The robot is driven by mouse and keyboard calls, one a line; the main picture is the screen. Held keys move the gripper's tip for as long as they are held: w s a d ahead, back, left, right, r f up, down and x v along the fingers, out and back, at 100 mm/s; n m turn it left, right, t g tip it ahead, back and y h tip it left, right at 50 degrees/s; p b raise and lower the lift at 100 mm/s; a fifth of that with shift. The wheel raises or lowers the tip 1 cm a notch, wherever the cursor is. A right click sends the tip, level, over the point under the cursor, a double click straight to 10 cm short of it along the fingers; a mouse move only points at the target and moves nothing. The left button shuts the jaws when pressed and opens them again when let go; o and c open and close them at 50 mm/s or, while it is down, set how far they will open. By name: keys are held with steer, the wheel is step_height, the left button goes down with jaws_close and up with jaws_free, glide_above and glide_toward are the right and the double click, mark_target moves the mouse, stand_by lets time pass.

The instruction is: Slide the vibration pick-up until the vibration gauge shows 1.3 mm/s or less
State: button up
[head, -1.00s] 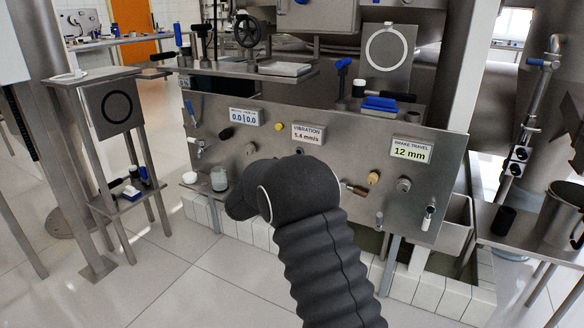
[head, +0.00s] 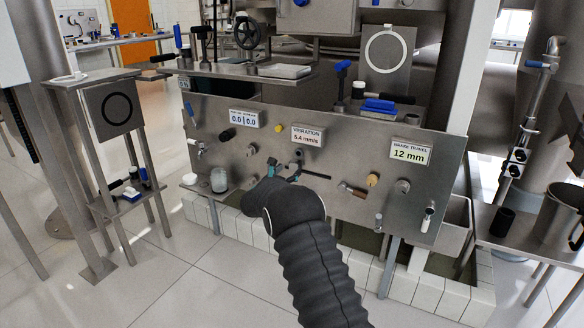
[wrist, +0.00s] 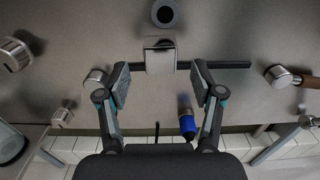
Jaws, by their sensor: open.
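The vibration gauge (head: 307,135) reads 5.4 mm/s on the steel panel. Below it, a dark horizontal slot (head: 316,176) runs to the right of my gripper; it also shows in the wrist view (wrist: 228,65). The pick-up appears to be the pale metal block (wrist: 159,58) on this slot, toward the slot's left end. My gripper (wrist: 160,82) is open and empty, its fingertips spread to either side of the block and a little below it. No contact shows. In the head view my gripper (head: 283,171) is at the panel and partly hides this area.
A dark round knob (wrist: 165,13) sits just above the block. A blue-tipped part (wrist: 186,123) is below, between my fingers. Metal knobs flank the slot. A brake travel display (head: 410,153) reads 12 mm, and a glass jar (head: 219,180) stands on a left ledge.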

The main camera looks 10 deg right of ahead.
mark_target(293, 167)
steer(key=shift+x, duration=1.8)
steer(key=shift+c, duration=0.3)
jaws_close()
